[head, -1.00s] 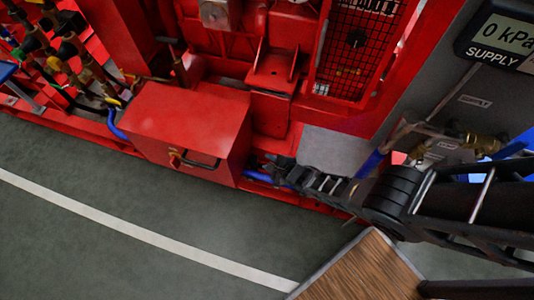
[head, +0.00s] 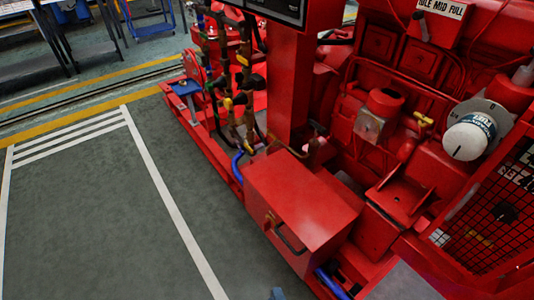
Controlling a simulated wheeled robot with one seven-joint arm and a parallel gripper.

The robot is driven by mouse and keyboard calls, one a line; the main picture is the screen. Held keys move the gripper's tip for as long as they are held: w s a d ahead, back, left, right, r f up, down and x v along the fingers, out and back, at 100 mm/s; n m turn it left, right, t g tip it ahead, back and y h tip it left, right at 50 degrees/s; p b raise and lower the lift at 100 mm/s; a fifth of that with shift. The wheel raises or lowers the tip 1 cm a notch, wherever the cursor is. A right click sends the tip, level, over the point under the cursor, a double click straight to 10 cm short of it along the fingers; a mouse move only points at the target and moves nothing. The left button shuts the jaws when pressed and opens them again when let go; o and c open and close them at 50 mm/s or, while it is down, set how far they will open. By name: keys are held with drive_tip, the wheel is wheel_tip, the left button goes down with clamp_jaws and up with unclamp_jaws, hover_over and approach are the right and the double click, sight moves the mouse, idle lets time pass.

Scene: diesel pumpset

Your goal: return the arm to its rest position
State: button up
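My gripper and most or all of my arm are out of the head view. A small blue-grey piece (head: 277,294) shows at the bottom edge, too cut off to tell what it is. The red diesel pumpset (head: 292,90) fills the middle and right. A red box (head: 300,200) with a dark handle sits low on its near side. A white round cap labelled FUEL (head: 468,136) stands at the right on the engine.
Grey-green floor (head: 90,220) with white lines lies open at the left. Valves and hoses (head: 235,95) stand at the pumpset's far end. A blue cart (head: 152,25) and dark-legged tables are at the back left. A black mesh guard (head: 505,220) is at the right.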

drive_tip(key=s+d+r+n+t+h+p, duration=0.15)
drive_tip(key=s+r+n, duration=0.25)
drive_tip(key=s+r, duration=0.45)
drive_tip(key=s+d+r+n+g+h+p, duration=0.1)
drive_tip(key=s+d+r+n+p, duration=0.15)
drive_tip(key=s+r, duration=0.6)
drive_tip(key=s+d+r+n+p, duration=0.1)
drive_tip(key=d+r+n, duration=0.3)
drive_tip(key=r, duration=0.5)
drive_tip(key=s+d+r+n, duration=0.4)
drive_tip(key=d+r+n, duration=0.1)
drive_tip(key=r, duration=0.5)
drive_tip(key=s+d+r+n+t+h+p, duration=0.1)
drive_tip(key=s+d+r+n, duration=0.2)
drive_tip(key=d+r, duration=0.3)
wheel_tip(320, 180, up, 4)
drive_tip(key=shift+f+n+p, duration=0.15)
drive_tip(key=shift+n+p, duration=0.15)
drive_tip(key=shift+n, duration=0.35)
drive_tip(key=shift+s, duration=0.15)
